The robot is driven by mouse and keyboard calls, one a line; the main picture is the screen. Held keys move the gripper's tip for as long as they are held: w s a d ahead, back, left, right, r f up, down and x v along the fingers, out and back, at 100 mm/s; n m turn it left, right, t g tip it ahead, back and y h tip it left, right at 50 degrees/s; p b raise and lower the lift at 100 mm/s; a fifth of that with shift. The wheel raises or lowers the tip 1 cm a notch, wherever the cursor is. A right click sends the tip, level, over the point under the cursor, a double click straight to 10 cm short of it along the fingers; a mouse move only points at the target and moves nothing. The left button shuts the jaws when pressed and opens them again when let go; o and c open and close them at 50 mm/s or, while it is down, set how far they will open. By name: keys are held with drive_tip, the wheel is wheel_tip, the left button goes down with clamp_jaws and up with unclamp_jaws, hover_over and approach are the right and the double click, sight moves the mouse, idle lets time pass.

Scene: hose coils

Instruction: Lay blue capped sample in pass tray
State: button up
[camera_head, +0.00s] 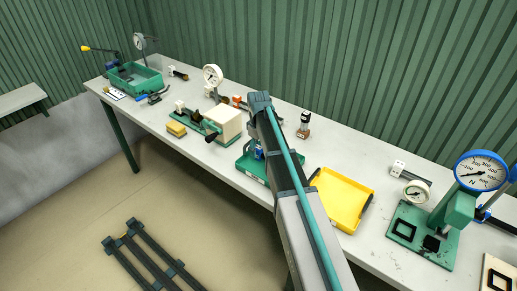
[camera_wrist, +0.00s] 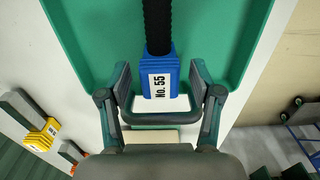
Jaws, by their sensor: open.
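The blue capped sample (camera_wrist: 158,75) is a black ribbed hose piece with a blue end cap labelled "No. 55". In the wrist view it lies over the green tray (camera_wrist: 95,55), its hose running up out of frame. My gripper (camera_wrist: 160,86) is open, with one finger on each side of the blue cap and a gap at both sides. In the head view the green tray (camera_head: 246,170) is partly behind my arm, which hides my fingertips; a bit of blue (camera_head: 259,154) shows there. Which tray is the pass tray I cannot tell.
A yellow tray (camera_head: 345,202) stands right of my arm. A cream box on a green fixture (camera_head: 222,122) stands to the left. A dial gauge on a green base (camera_head: 420,240) is at right. A green bin (camera_head: 135,78) stands at the far left.

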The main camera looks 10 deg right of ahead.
drive_tip(key=shift+r, duration=0.15)
idle(0.4)
drive_tip(key=shift+r+p, duration=2.3)
drive_tip(key=shift+r, duration=1.55)
